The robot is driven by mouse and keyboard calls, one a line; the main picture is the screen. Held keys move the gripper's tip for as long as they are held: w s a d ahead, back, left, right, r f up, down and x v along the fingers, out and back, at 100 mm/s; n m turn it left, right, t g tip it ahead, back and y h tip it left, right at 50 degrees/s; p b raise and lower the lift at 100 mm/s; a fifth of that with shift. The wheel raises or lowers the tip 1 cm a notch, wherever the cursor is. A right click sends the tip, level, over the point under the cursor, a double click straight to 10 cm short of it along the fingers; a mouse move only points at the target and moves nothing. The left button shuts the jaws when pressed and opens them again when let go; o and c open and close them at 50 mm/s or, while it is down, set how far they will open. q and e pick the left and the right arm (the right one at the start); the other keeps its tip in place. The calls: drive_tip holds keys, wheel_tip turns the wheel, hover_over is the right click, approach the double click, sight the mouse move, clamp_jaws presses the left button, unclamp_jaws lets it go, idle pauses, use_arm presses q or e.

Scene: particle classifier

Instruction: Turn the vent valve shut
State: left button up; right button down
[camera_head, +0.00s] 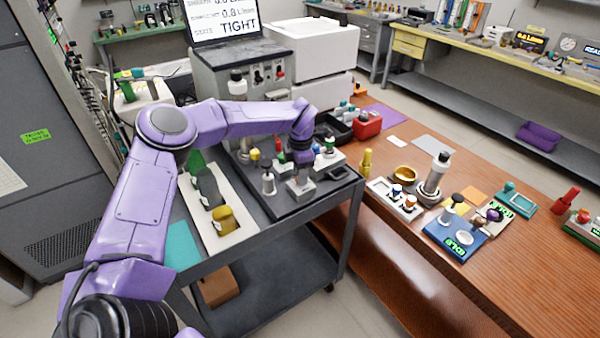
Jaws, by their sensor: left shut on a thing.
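My left arm reaches in from the left, and its gripper (302,172) points down at the front of the dark tray on the grey cart. It is shut on the knob of what looks like the vent valve, whose pale grey block (301,190) shows just below the fingers. The knob is mostly hidden by the gripper, so I cannot tell how far it is turned. My right gripper is not in view.
Small fittings with coloured caps stand close around the gripper, among them a grey post (268,183) at its left. A screen (223,18) behind reads TIGHT. A wooden bench (390,262) with dishes and a blue scale (447,238) stands at right.

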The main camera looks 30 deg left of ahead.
use_arm(q)
drive_tip(key=shift+d+m, duration=0.1)
drive_tip(key=shift+m, duration=1)
drive_tip(key=shift+f, duration=0.1)
drive_tip(key=o, duration=1)
drive_tip(key=shift+w, duration=0.1)
drive_tip(key=shift+o, duration=0.2)
wheel_tip(320, 180, up, 10)
drive_tip(key=b, duration=0.2)
drive_tip(key=shift+r, duration=0.25)
